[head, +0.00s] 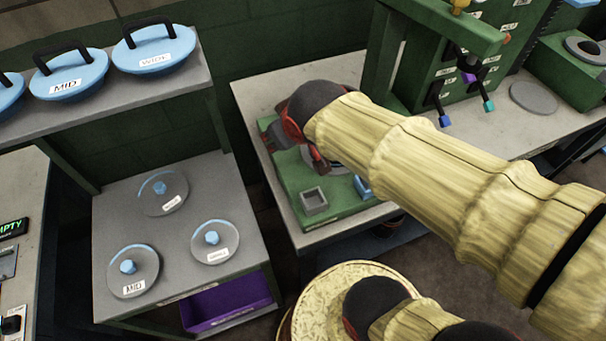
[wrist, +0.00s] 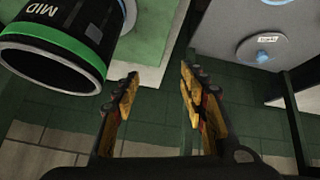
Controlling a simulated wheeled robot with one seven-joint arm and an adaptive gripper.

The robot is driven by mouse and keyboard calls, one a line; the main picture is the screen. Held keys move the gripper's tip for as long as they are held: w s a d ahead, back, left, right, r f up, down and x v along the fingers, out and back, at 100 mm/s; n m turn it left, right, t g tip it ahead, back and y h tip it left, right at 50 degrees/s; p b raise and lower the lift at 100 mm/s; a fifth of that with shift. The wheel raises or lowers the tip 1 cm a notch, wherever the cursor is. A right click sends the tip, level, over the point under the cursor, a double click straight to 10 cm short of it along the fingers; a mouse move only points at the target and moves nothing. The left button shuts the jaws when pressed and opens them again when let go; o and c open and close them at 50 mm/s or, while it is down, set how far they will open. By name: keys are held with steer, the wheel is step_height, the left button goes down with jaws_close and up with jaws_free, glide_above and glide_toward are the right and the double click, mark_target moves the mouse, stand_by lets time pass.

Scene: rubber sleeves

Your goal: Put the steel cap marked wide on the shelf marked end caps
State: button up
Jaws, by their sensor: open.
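My gripper (wrist: 160,75) is open and empty, its yellow fingers spread over the floor gap in the wrist view. In the head view my arm mostly hides it, above the green base. Three round steel-looking caps with blue knobs lie on the lower grey shelf (head: 110,205): one marked MID (head: 133,270), one at right (head: 214,241) and one at back (head: 163,191), both with labels too small to read surely. One also shows in the wrist view (wrist: 255,52). A blue lid marked WIDE (head: 153,47) with a black handle sits on the upper shelf. No end caps marking is readable.
A blue lid marked MID (head: 68,75) stands beside the WIDE one. A purple bin (head: 228,300) is under the lower shelf. A black cylinder marked MID (wrist: 55,40) is close left of my fingers. A green press (head: 470,60) stands at right.

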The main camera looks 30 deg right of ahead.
steer(key=s+a+m+g+y, duration=0.1)
steer(key=s+a+g, duration=0.1)
steer(key=s, duration=1)
